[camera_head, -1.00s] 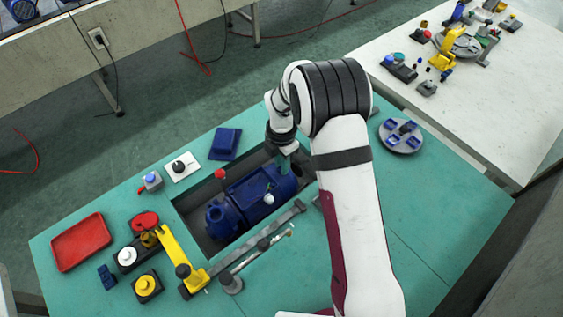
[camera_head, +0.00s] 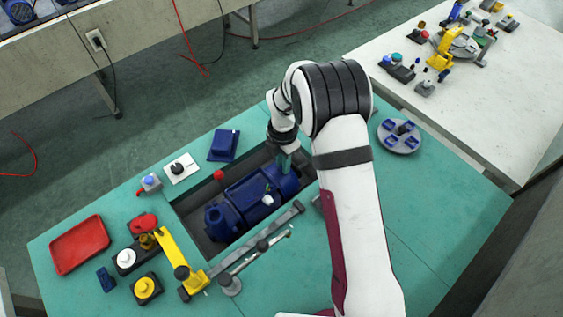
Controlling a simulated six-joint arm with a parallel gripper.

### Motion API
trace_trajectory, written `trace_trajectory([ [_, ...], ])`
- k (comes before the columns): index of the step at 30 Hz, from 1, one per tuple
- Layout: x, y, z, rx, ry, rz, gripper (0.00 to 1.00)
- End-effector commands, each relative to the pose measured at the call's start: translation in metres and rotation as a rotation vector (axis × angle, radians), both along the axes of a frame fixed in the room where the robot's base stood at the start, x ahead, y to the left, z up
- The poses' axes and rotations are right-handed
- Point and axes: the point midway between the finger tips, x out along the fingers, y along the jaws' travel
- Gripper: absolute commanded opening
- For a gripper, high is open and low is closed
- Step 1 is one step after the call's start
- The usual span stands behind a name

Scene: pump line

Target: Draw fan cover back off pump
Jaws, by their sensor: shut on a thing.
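The dark blue pump (camera_head: 244,200) lies in a grey-walled recess in the teal bench. Its rounded fan cover (camera_head: 286,185) is the end at the right, partly hidden by my gripper and wrist. My gripper (camera_head: 286,168), with teal fingers, points down at the fan cover's top and is shut on it. The fingertips are small and partly hidden. Whether there is a gap between the cover and the pump body cannot be told.
A grey rail (camera_head: 258,247) runs along the recess's near edge. A yellow arm fixture (camera_head: 178,262) and a red tray (camera_head: 79,245) are at the left. A dark blue block (camera_head: 223,145) lies behind the recess. A round grey plate (camera_head: 399,136) is at the right. The bench's near right is clear.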

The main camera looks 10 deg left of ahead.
Motion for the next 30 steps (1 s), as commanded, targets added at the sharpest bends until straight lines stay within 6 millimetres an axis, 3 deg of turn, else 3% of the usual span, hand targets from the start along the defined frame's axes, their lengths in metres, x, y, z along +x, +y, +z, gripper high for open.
trace_trajectory([
  [23,0.0085,-0.0083,-0.0001,0.0,-0.001,0.0,0.0],
  [24,0.0085,-0.0083,-0.0001,0.0,0.0,0.0,0.25],
  [29,0.0083,-0.0083,0.0,0.0,0.0,0.0,0.53],
  [30,0.0083,-0.0083,0.0,0.0,0.0,0.0,0.54],
])
